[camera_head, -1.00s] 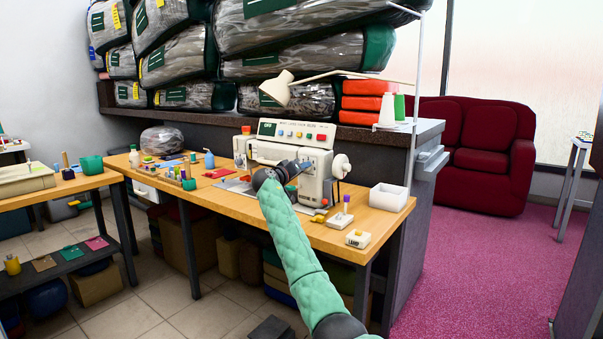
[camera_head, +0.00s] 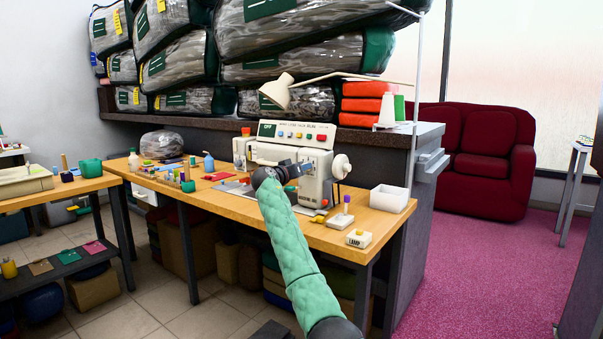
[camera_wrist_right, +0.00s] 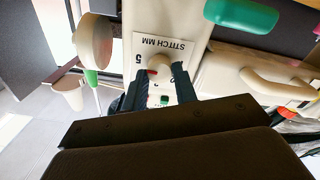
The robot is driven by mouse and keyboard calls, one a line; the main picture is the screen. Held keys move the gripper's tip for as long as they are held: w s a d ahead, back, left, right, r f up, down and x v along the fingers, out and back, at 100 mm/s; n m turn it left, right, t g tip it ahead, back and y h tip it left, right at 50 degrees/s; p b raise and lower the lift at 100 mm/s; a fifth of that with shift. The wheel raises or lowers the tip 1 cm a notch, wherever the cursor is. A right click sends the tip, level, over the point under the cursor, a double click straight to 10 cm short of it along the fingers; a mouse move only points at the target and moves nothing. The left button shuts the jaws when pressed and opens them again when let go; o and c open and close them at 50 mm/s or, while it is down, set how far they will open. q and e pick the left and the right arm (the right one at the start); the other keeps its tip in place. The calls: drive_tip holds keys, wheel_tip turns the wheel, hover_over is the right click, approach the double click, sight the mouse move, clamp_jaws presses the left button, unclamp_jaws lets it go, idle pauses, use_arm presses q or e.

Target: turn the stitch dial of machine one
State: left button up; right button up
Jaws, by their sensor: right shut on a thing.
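Machine one, a cream sewing machine (camera_head: 318,180), stands on the wooden table. In the right wrist view, its white plate reads "STITCH MM" with a 5 beside the stitch dial (camera_wrist_right: 158,66). The dial is small and pale with a red mark. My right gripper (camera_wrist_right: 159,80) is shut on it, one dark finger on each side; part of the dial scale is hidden. In the head view, my right gripper (camera_head: 301,169) reaches the machine's front, and the dial is hidden there. My left gripper is not in view.
A handwheel (camera_head: 341,166) sticks out at the machine's right. A white bin (camera_head: 388,199), a lamp switch box (camera_head: 359,238) and a purple-topped spool (camera_head: 346,204) stand on the wooden table (camera_head: 280,229). Bagged comforters (camera_head: 290,101) fill the shelf behind.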

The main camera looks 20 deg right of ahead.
drive_tip(key=shift+f+m+b, duration=0.2)
drive_tip(key=shift+m+b, duration=0.1)
drive_tip(key=shift+m, duration=0.2)
drive_tip(key=o, duration=1)
drive_tip(key=shift+c, duration=0.2)
drive_tip(key=shift+r, duration=0.1)
drive_tip(key=v, duration=0.7)
drive_tip(key=shift+s+a+p, duration=0.25)
drive_tip(key=shift+a+p, duration=0.05)
drive_tip(key=shift+p, duration=0.15)
